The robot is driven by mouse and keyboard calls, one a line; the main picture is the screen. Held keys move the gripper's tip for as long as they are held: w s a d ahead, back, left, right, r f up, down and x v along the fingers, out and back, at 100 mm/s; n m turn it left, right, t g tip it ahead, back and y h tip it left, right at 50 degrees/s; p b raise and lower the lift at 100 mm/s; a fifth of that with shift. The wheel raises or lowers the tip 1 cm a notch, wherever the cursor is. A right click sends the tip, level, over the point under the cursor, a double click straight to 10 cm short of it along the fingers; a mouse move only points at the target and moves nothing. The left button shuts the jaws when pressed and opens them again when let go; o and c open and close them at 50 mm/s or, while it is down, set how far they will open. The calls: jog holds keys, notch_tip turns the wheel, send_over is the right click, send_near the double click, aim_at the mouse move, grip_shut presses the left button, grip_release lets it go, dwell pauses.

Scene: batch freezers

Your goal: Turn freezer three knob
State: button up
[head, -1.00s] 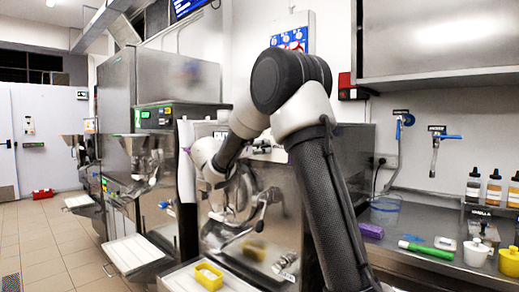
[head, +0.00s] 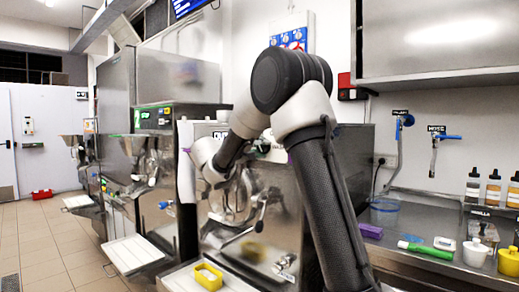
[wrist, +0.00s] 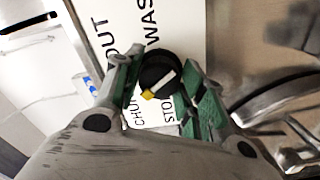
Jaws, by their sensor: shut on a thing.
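In the wrist view a round black knob (wrist: 155,66) with a white pointer stripe and a yellow tip stands on a white label panel (wrist: 178,28). Parts of the words OUT, WAS, CHU and STO show around it. The yellow tip lies on the side of CHU and STO. My gripper (wrist: 160,80) has its green-padded fingers on either side of the knob and is shut on it. In the head view my arm reaches to the upper front of the nearest steel freezer (head: 275,222). My own arm mostly hides the knob and fingers there.
A steel handle (head: 262,208) sticks out of the freezer front below my wrist. A yellow container (head: 208,277) stands on the tray below. More freezers (head: 150,165) stand to the left.

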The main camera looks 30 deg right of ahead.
jog(key=n, duration=0.5)
jog(key=shift+r+n, duration=0.1)
jog(key=shift+n, duration=0.3)
jog(key=n, duration=0.5)
jog(key=shift+n, duration=0.3)
jog(key=o, duration=1)
jog(key=v, duration=1.2)
jog(key=shift+w+n, duration=0.1)
jog(key=shift+n, duration=0.2)
